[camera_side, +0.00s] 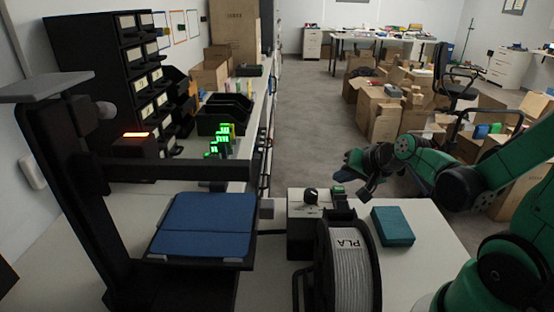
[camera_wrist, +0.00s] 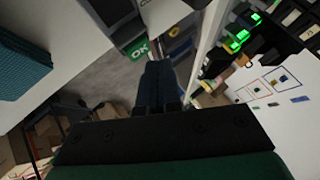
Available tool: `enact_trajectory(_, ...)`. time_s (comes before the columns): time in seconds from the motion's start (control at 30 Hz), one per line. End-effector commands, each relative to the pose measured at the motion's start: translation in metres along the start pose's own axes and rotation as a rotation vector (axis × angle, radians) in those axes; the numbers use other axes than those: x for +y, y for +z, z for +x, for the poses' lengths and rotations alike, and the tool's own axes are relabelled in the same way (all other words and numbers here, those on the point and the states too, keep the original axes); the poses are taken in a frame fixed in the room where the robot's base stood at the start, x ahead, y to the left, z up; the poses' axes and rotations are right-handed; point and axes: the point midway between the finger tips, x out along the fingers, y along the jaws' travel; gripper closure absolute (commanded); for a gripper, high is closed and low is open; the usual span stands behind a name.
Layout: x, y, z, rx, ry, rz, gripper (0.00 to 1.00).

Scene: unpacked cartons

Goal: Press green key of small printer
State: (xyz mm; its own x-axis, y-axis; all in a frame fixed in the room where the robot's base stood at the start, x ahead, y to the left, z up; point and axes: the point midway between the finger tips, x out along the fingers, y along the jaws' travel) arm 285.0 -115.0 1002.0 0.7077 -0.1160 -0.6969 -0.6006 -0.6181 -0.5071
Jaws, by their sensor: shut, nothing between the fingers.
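The green key (camera_side: 338,189) sits on top of the small printer's black control box (camera_side: 300,222), beside a round black knob (camera_side: 311,195). In the wrist view the green key (camera_wrist: 138,49) shows the letters OK and lies just beyond and left of my fingertips. The printer's black frame (camera_side: 80,190) and blue bed (camera_side: 205,225) stand at left in the side view. My gripper (camera_side: 366,191) is shut and empty, right of the key and apparently a little above the box. Its closed fingers (camera_wrist: 157,68) show in the wrist view; I see no contact with the key.
A white PLA spool (camera_side: 352,268) stands in front of the control box. A teal box (camera_side: 393,226) lies to its right on the white table (camera_side: 440,236). Black bins (camera_side: 225,112) and small green-lit displays (camera_side: 222,138) are behind. Cartons (camera_side: 385,120) fill the floor beyond.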

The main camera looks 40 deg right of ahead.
Motion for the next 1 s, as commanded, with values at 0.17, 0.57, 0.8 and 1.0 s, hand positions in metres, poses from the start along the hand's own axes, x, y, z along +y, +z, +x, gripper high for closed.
enact_trajectory(0.17,0.0,0.0,-0.001,0.0,0.0,0.0,1.0)
enact_trajectory(0.57,-0.01,-0.01,-0.014,0.0,0.0,0.0,1.0)
enact_trajectory(0.8,-0.022,-0.022,-0.03,0.0,0.0,0.0,1.0)
enact_trajectory(1.0,-0.026,-0.026,-0.035,0.0,0.0,0.0,1.0)
